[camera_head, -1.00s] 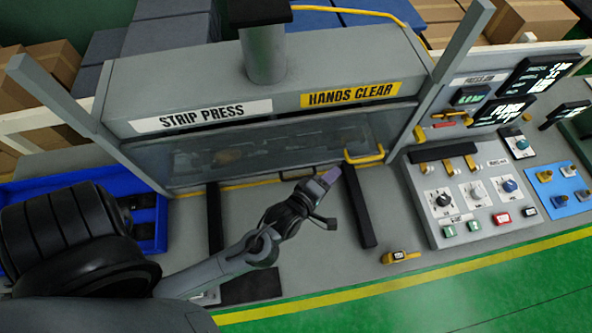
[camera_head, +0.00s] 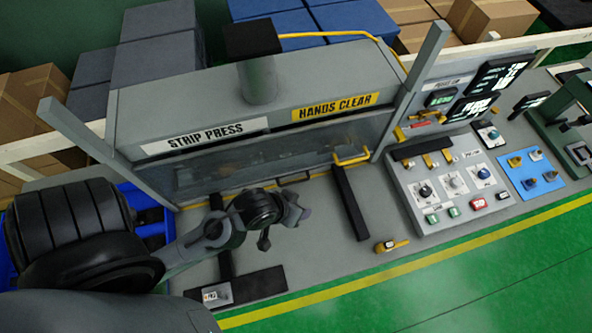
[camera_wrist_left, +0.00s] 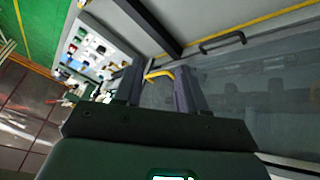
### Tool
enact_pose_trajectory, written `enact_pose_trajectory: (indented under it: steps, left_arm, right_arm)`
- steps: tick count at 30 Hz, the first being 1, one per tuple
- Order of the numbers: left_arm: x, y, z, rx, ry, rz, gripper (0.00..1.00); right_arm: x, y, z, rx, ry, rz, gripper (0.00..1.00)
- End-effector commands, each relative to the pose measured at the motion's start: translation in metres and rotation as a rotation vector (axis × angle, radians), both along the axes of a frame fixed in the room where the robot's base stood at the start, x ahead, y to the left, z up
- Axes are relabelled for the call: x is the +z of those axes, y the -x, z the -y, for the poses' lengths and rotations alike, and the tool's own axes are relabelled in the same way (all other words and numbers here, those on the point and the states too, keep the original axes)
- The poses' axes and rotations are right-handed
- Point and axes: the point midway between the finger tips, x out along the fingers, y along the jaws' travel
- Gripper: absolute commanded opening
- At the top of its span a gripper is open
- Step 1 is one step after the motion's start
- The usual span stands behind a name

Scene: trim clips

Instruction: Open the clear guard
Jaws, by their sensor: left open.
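The clear guard (camera_head: 265,165) is a see-through panel across the front of the strip press, and it is down. A yellow handle (camera_head: 350,158) sits at its right end. In the left wrist view the guard (camera_wrist_left: 255,95) fills the right side. The yellow handle (camera_wrist_left: 158,75) appears there between the fingers, beyond their tips, apart from them as far as I can tell. My left gripper (camera_head: 303,212) is in front of the press, left of the yellow handle. Its two fingers (camera_wrist_left: 158,88) are open and empty. My right gripper is not in view.
Black bars (camera_head: 350,203) lie on the press table. A dark handle (camera_head: 294,180) is at the guard's lower edge. A control panel (camera_head: 460,185) with knobs and buttons stands right. A yellow tool (camera_head: 390,245) lies near the front edge. A blue bin (camera_head: 150,228) is left.

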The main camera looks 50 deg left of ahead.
Motion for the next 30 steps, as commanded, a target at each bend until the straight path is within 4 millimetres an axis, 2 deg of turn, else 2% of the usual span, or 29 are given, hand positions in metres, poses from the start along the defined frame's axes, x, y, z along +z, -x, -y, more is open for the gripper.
enact_pose_trajectory:
  steps: [20, 30]
  left_arm:
    - [0.001, 0.008, 0.000, -0.068, -0.043, -0.037, 0.41]
    - [-0.005, 0.040, -0.001, -0.398, -0.213, -0.199, 0.41]
  right_arm:
    - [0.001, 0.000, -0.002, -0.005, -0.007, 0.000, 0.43]
    - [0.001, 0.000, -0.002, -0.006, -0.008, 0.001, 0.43]
